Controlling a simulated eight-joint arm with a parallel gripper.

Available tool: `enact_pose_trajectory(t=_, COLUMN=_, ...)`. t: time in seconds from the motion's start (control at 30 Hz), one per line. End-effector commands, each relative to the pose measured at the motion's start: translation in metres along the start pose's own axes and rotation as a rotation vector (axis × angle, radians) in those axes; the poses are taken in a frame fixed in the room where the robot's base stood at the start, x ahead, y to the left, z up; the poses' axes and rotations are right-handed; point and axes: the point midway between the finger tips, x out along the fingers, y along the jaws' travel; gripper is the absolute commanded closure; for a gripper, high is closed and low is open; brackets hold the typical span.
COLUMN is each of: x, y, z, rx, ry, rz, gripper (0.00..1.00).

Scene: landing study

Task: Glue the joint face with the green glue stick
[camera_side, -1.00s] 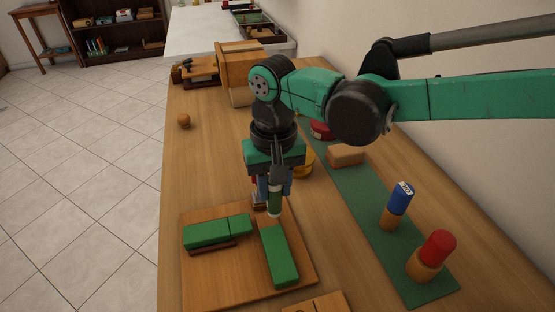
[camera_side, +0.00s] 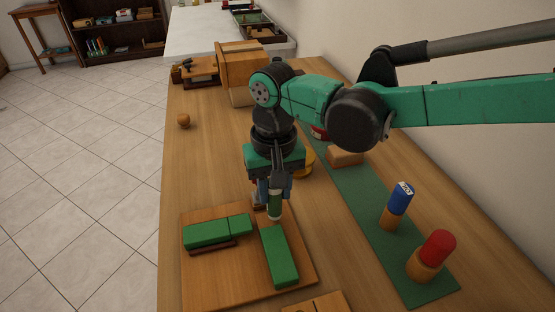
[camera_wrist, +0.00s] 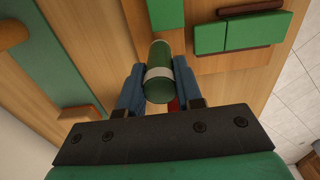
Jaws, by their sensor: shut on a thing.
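My gripper (camera_side: 274,193) is shut on the green glue stick (camera_side: 274,208), a green cylinder with a pale band, held roughly upright. In the wrist view, the stick (camera_wrist: 160,72) sits between the blue fingers of my gripper (camera_wrist: 158,88). Its lower end is at the far end of a long green block (camera_side: 280,260); I cannot tell whether they touch. That block also shows in the wrist view (camera_wrist: 165,13). A second green piece (camera_side: 217,231), made of two sections with a brown strip beside it, lies to the left. The joint face is not clearly visible.
Both green pieces lie on a wooden board (camera_side: 215,275). On the green mat (camera_side: 365,215) at right stand a blue stick (camera_side: 401,197) and a red stick (camera_side: 438,246) in wooden holders, with a wooden block (camera_side: 346,156) behind. A wooden ball (camera_side: 184,121) lies left on the table.

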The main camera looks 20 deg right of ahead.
Motion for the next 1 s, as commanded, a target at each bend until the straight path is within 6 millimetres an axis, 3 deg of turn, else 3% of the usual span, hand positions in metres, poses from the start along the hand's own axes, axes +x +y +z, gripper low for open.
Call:
enact_pose_trajectory(t=0.7, x=0.009, y=-0.001, z=0.000, rx=0.000, ry=0.000, rz=0.000, gripper=1.00)
enact_pose_trajectory(t=1.0, x=0.008, y=-0.021, z=0.000, rx=-0.002, ry=0.000, rz=0.000, gripper=1.00)
